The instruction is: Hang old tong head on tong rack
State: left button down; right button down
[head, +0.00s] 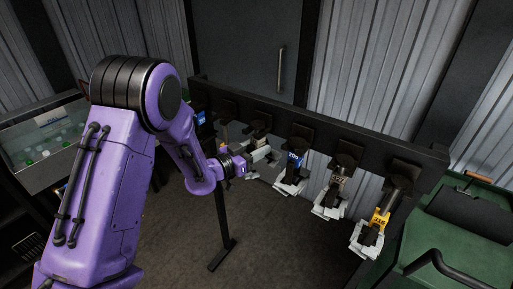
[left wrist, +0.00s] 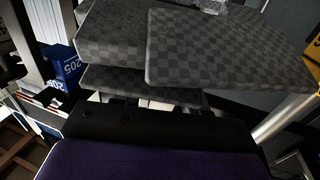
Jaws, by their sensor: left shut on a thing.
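The tong rack (head: 310,122) is a long dark beam on a post, with several holders along it. My left gripper (head: 250,160) is at the rack, left of the blue-tagged tong head (head: 291,172). It is shut on a pale grey tong head (head: 262,152), small and partly hidden by the gripper, beneath a rack holder. I cannot tell whether that head touches the holder. In the left wrist view grey checkered plates (left wrist: 230,45) fill the space before the gripper, and a blue 205 tag (left wrist: 66,66) shows at left. My right gripper is out of view.
More tong heads hang to the right, one with a brown tag (head: 334,190) and one with a yellow tag (head: 378,219). A green machine (head: 440,245) stands at right. A glass-sided bin (head: 45,135) stands at left. Dark floor lies open below the rack.

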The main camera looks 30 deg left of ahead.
pick_arm(q)
jog(key=shift+f+b, duration=0.4)
jog(key=shift+b, duration=0.05)
dwell(0.4)
jog(key=c, duration=0.5)
grip_release()
jog(key=shift+s, duration=0.1)
